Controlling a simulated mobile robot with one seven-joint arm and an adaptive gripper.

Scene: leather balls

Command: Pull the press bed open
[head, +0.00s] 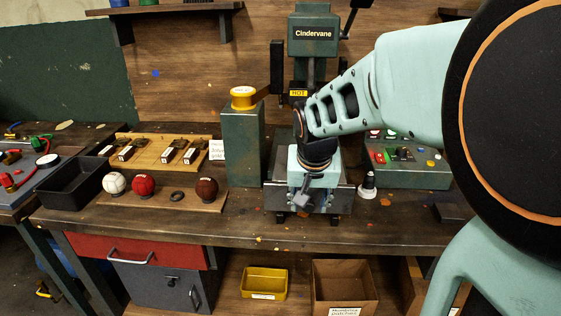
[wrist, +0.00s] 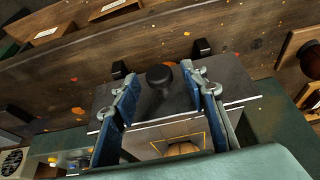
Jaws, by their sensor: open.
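The press (head: 313,36), a dark green machine labelled Cindervane, stands on the workbench. Its grey bed (head: 335,197) sits low at its base, partly hidden by my gripper (head: 304,200). In the wrist view the bed (wrist: 106,100) is a grey plate with a yellow outline and a brown round thing inside it. A black round knob (wrist: 160,77) on a short stem stands at the bed's front. My gripper (wrist: 167,86) is open, with one blue finger on each side of the knob. I cannot tell whether either finger touches it.
A green pillar with a yellow button (head: 243,97) stands left of the press. White, red and brown balls (head: 143,186) rest on a wooden board at the left, beside a black tray (head: 75,185).

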